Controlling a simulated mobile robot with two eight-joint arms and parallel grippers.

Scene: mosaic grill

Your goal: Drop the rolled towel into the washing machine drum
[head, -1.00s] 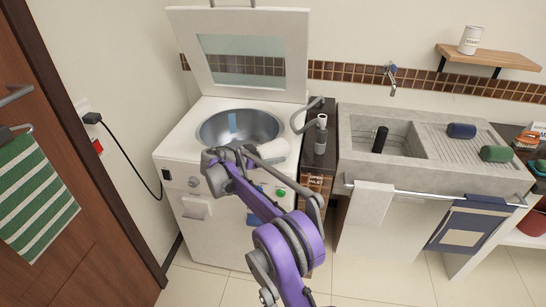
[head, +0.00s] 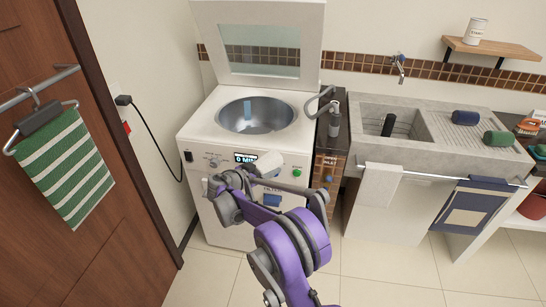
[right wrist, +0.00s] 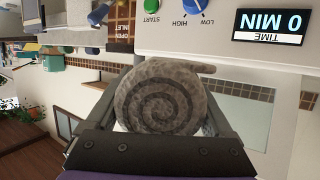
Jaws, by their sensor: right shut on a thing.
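The metal drum (head: 262,121) is open at the top, with a blue strip inside. The machine's lid (head: 258,14) stands raised behind it. My left gripper is not in view.
A bent pipe (head: 327,102) and a narrow cabinet (head: 330,163) stand right of the machine, then a stone sink (head: 383,154). Blue (head: 465,117) and green (head: 499,138) rolls lie on its drainboard. A black cable (head: 155,137) hangs at left. Tiled floor in front is open.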

